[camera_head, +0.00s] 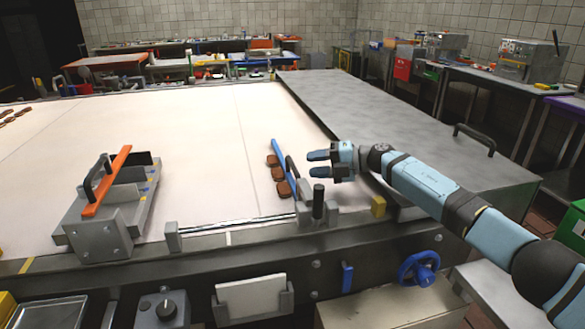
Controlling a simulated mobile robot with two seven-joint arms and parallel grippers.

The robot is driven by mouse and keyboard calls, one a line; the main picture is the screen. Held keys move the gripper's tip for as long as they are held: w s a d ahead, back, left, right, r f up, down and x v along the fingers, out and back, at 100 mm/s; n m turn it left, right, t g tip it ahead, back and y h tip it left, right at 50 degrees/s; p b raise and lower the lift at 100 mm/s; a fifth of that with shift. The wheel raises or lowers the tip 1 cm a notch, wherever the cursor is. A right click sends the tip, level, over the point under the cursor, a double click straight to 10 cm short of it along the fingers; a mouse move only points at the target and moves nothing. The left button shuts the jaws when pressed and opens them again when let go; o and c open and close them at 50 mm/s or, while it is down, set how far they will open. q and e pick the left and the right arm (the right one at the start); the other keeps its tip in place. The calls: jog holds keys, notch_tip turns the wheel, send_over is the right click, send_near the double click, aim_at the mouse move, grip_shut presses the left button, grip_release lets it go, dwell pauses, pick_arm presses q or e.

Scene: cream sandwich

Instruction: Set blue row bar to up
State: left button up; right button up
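The blue row bar (281,160) is a narrow blue strip at the right of the cream worktop. It runs away from me, beside several brown biscuits on its left. A dark upright handle (291,168) stands by its near part. My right gripper (312,163) is just to the right of the bar, with its fingers pointing left toward it. The two fingers are apart with nothing visible between them. They do not appear to touch the bar, though the exact gap is hard to judge. My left gripper is not in view.
A grey post with a dark knob (318,203) stands close in front of my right gripper. A grey fixture with an orange bar (107,181) sits at the left. A blue handwheel (419,268) is on the front panel. The worktop's middle (180,130) is clear.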

aim_at(293, 164)
jog(key=x, duration=0.6)
jog(key=shift+a+b, duration=0.1)
jog(key=shift+b, duration=0.25)
jog(key=shift+c, duration=0.3)
grip_shut()
